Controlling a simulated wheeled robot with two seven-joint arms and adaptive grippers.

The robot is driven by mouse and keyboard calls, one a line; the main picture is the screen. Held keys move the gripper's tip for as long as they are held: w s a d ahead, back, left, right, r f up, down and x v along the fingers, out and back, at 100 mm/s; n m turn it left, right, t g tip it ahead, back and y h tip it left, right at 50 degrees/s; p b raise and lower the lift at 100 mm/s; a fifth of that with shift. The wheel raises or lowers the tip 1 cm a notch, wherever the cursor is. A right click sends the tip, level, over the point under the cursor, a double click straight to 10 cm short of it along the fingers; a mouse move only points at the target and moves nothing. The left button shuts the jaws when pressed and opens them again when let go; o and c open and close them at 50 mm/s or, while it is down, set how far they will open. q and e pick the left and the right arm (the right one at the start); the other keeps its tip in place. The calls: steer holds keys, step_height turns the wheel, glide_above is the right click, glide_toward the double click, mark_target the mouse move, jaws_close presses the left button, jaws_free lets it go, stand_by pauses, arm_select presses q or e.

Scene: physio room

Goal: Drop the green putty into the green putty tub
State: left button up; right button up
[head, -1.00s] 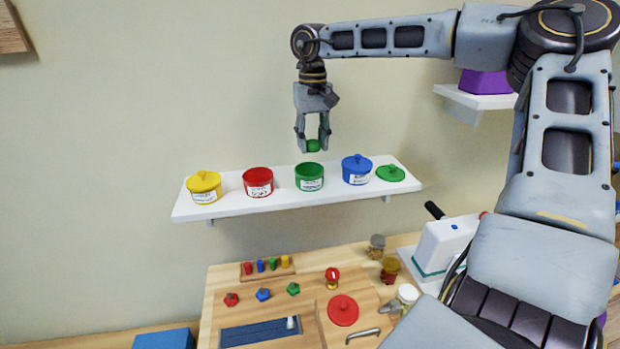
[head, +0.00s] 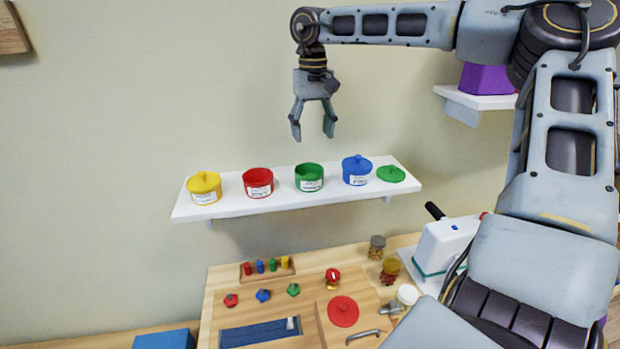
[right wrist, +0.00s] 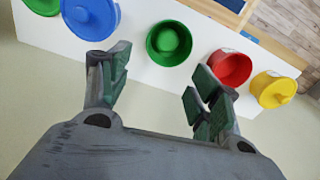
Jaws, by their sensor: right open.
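The green putty tub (head: 309,178) stands open, without its lid, in the middle of the white wall shelf. The right wrist view looks down into the tub (right wrist: 155,54), and the round green putty (right wrist: 171,42) lies inside it. My right gripper (head: 313,132) hangs above the tub with its fingers spread and nothing between them. Its open fingers also show in the right wrist view (right wrist: 158,92). A green lid (head: 390,174) lies at the right end of the shelf. My left gripper is not in view.
On the white shelf (head: 236,206), a lidded yellow tub (head: 204,190) and an open red tub (head: 258,184) stand left of the green tub. A lidded blue tub (head: 356,172) stands to its right. A wooden activity board (head: 215,303) lies below. Space above the shelf is clear.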

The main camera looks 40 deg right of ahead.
step_height(320, 180, up, 9)
stand_by(0.5)
